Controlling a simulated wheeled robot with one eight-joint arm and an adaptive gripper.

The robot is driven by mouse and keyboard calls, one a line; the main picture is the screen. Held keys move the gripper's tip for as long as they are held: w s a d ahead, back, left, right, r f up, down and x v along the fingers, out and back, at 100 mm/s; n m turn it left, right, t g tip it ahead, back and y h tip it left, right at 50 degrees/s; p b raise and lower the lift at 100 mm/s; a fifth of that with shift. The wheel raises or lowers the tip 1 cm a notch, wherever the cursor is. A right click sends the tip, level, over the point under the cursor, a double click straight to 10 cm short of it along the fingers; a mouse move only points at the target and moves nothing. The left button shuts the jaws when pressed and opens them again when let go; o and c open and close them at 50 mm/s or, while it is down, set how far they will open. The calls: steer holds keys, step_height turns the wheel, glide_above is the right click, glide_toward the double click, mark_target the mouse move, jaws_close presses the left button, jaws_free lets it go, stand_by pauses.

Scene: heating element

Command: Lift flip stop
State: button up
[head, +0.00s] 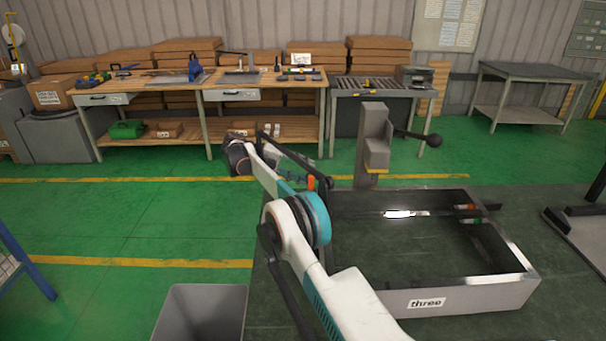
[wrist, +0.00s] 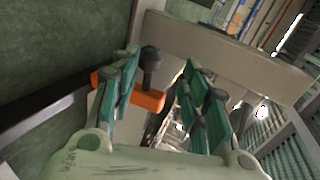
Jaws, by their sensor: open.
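An orange piece (wrist: 145,100), which looks like the flip stop, shows in the wrist view with a dark grey round-headed knob (wrist: 151,60) beside it. My gripper (wrist: 163,68) is open, its green-padded fingers on either side of the knob. The left fingers overlap the orange piece in the picture; I cannot tell whether they touch it. In the head view, a small upright orange piece (head: 311,183) stands by the left end of the metal frame. My arm largely hides the gripper there.
The low metal frame labelled "three" (head: 470,298) lies right of my arm. A grey post (head: 374,140) with a black ball lever (head: 434,140) stands behind it. A grey bin (head: 203,310) stands front left. A wooden workbench (head: 208,95) is at the back.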

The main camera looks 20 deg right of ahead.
step_height(320, 180, up, 9)
stand_by(0.3)
